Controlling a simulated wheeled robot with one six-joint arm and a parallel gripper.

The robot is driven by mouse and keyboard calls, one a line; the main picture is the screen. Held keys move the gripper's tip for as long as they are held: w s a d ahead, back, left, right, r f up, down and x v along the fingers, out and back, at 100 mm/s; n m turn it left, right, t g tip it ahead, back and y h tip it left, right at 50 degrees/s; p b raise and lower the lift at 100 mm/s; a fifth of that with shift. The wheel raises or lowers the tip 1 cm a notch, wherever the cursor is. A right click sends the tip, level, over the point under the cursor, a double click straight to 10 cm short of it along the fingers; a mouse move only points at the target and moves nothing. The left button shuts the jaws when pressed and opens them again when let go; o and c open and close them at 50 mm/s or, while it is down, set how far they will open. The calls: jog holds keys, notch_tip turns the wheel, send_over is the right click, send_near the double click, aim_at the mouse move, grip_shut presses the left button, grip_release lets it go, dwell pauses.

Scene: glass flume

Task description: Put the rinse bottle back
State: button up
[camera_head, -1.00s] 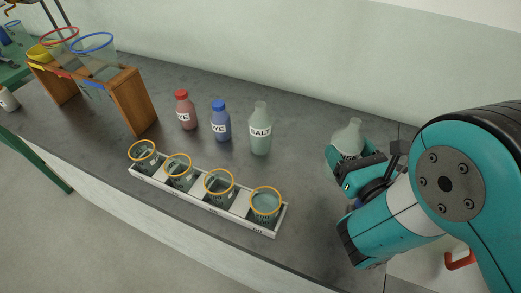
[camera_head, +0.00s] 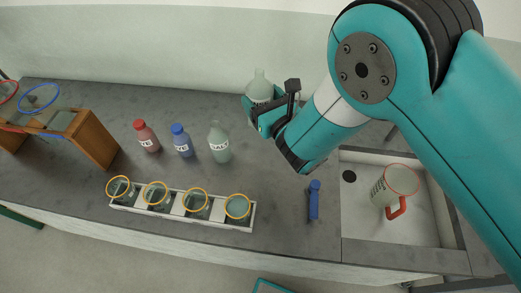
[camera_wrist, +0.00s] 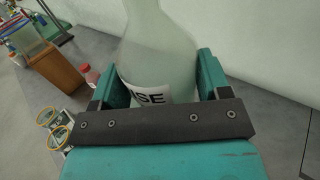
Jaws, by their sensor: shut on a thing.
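The rinse bottle (camera_head: 260,87), pale grey-green with a narrow neck, is held upright or nearly so near the back wall in the head view. My gripper (camera_head: 264,112) is shut around its body. In the wrist view the rinse bottle (camera_wrist: 158,50) stands between the two teal fingers, with "SE" showing on its white label. Its base is hidden, and it looks raised above the counter, though its height is hard to tell. The similar salt bottle (camera_head: 219,144) stands on the counter to the left, next to a blue dye bottle (camera_head: 182,141) and a red dye bottle (camera_head: 146,136).
A white rack (camera_head: 176,207) with several orange-rimmed beakers lies along the front. A blue tool (camera_head: 314,200) lies left of the sink (camera_head: 414,228), which holds a red-handled jug (camera_head: 391,186). Counter right of the salt bottle is clear.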

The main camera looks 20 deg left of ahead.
notch_tip(320, 180, down, 20)
jog(key=b, duration=1.8)
jog(key=shift+f, duration=0.15)
jog(key=o, duration=1)
jog(key=shift+c, duration=0.2)
